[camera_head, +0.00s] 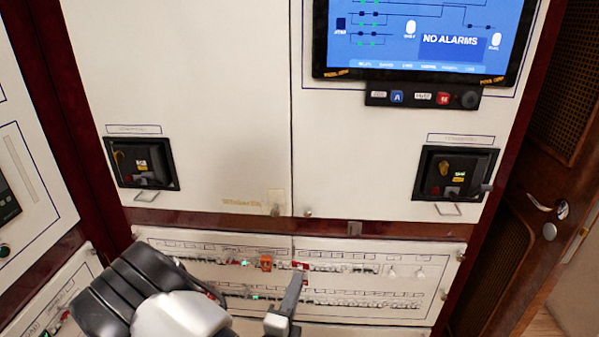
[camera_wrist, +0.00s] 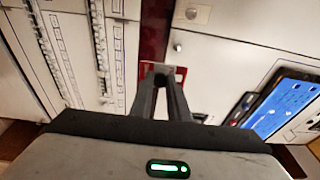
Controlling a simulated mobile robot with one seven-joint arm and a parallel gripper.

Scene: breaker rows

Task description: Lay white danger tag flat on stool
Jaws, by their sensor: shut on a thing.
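My gripper (camera_wrist: 162,72) is shut on a small red and white tag, which I take to be the white danger tag (camera_wrist: 181,74). In the wrist view the tag shows around the fingertips, and the fingers hide its middle. In the head view my gripper (camera_head: 297,275) is in front of the breaker rows, with a red bit of the tag (camera_head: 301,266) at its tip. I cannot tell from these frames how far the tag is from the panel behind it. The stool is not seen in either view.
The breaker panel (camera_head: 400,312) has rows of small switches and an orange piece (camera_head: 265,263) on the upper row. Above are white cabinet doors with two black breaker units (camera_head: 141,162) (camera_head: 455,173) and a screen (camera_head: 420,35). A wooden door (camera_head: 500,270) stands at the right.

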